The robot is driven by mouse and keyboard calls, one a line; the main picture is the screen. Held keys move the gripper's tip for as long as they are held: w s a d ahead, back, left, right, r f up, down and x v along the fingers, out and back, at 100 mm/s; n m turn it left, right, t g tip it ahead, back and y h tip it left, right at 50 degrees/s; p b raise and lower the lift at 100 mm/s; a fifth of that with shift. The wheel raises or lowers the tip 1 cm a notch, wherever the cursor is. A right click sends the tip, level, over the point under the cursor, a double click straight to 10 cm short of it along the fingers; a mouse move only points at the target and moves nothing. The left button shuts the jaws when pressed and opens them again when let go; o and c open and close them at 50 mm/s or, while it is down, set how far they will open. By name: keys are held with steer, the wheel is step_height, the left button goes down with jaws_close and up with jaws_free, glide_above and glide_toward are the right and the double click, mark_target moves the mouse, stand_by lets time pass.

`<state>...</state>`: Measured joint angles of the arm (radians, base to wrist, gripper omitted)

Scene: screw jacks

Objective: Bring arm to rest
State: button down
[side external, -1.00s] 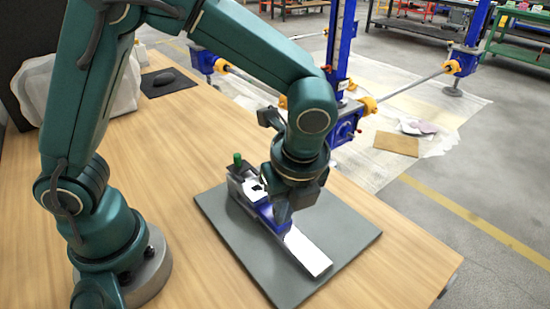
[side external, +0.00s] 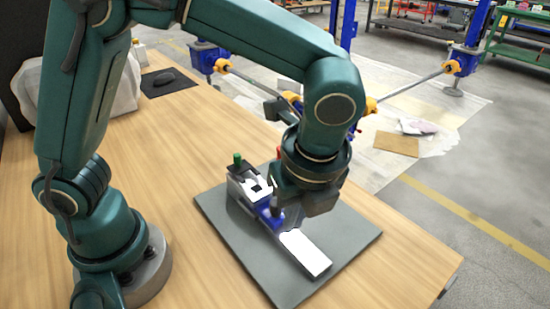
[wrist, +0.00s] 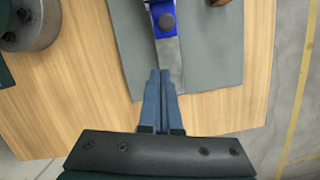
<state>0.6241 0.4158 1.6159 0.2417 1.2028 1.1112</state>
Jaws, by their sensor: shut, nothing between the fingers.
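My gripper (wrist: 162,100) is shut and empty in the wrist view, its two blue-grey fingers together above the grey mat. In the side view my gripper's fingers are largely hidden behind its body, just above and to the right of the fixture. The fixture has a blue block (side external: 268,213), which also shows in the wrist view (wrist: 174,18) with a dark round knob on it. A flat light metal bar (side external: 306,252) extends from the block toward the front right. A green-topped post (side external: 237,160) stands at its far left end.
The grey mat (side external: 245,255) lies on the wooden table (side external: 185,200). A black mouse pad (side external: 168,82) lies at the far left beside a plastic-covered object (side external: 115,90). Blue screw jacks (side external: 207,56) stand on the floor beyond. The table's left and front areas are clear.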

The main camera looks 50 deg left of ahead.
step_height(320, 180, up, 10)
steer(key=a+n, duration=0.2)
steer(key=s+a+r+n+t+h, duration=0.2)
steer(key=a+n, duration=0.2)
steer(key=a, duration=0.2)
steer(key=s+a+f+n+t, duration=0.2)
steer(key=s+f+n, duration=0.3)
steer(key=n, duration=1)
steer(key=shift+a+f+t+h, duration=0.3)
steer(key=shift+a+t, duration=0.1)
steer(key=shift+a, duration=0.25)
